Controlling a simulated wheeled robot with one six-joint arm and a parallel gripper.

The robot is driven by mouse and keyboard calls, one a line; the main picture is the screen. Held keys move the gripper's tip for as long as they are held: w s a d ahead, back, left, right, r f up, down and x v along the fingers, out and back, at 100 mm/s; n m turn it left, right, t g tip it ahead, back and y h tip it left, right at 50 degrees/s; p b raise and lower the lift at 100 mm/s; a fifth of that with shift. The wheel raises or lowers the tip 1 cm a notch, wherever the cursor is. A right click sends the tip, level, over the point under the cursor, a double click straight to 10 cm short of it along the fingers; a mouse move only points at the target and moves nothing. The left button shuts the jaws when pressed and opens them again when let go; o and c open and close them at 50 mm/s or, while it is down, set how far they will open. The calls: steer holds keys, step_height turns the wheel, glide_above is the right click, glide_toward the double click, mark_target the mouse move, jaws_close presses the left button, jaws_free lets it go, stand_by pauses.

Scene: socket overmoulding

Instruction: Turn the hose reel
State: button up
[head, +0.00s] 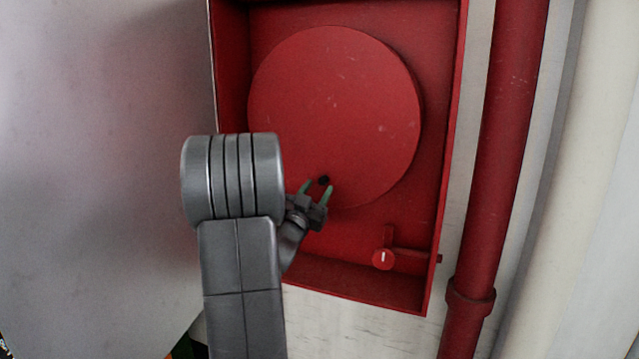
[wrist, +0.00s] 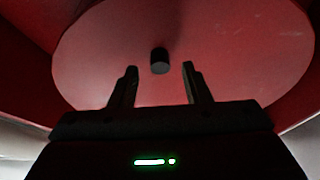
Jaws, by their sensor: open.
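The hose reel (head: 340,105) is a large round red disc inside a red wall cabinet. A small black knob (head: 324,180) sticks out near the disc's lower edge. My gripper (head: 318,189) is open in front of the lower part of the disc, with its two green-tinted fingertips near the knob. In the wrist view the reel (wrist: 230,45) fills most of the upper picture. The knob (wrist: 160,61) shows there between and a little beyond the open fingertips (wrist: 159,68). Nothing shows between the fingers themselves, and I see no contact with the knob.
The red cabinet (head: 445,130) has side walls and a bottom ledge around the reel. A red valve handle (head: 383,259) sits at its lower right. A thick red pipe (head: 497,150) runs down the wall on the right. A grey panel (head: 100,150) stands at the left.

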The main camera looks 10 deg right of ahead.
steer(key=shift+x, duration=0.95)
jaws_close()
